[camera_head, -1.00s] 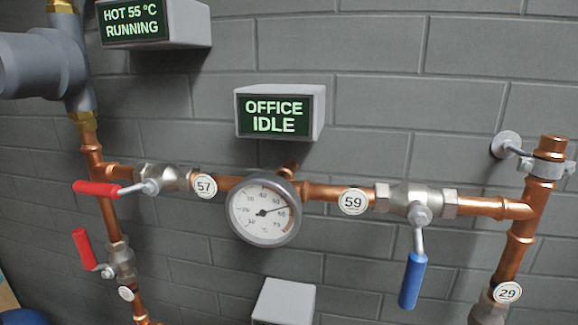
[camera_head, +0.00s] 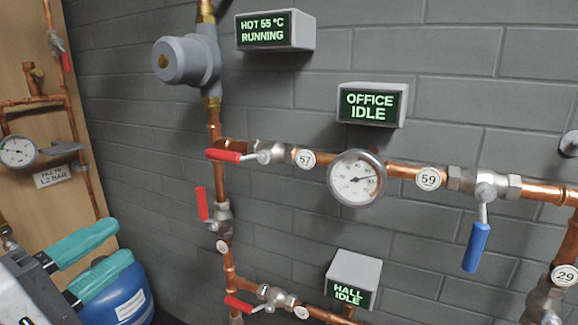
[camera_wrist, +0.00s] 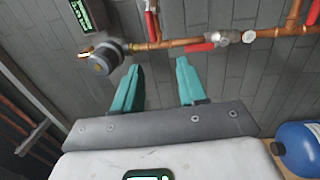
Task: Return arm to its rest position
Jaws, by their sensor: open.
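My gripper (camera_head: 119,243) shows at the lower left of the head view, with two teal fingers pointing right and slightly up. In the wrist view my gripper (camera_wrist: 157,68) has its fingers spread wide with nothing between them. It is open and empty. It is apart from the pipes and valves on the wall. The rest of my arm is mostly outside the head view.
A blue tank (camera_head: 132,298) stands beside and behind my gripper. Copper pipes carry red-handled valves (camera_head: 226,155), a gauge (camera_head: 357,178) and a blue-handled valve (camera_head: 476,247). A wooden panel (camera_head: 20,195) with another gauge (camera_head: 18,151) is at left. The OFFICE display (camera_head: 371,105) reads IDLE.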

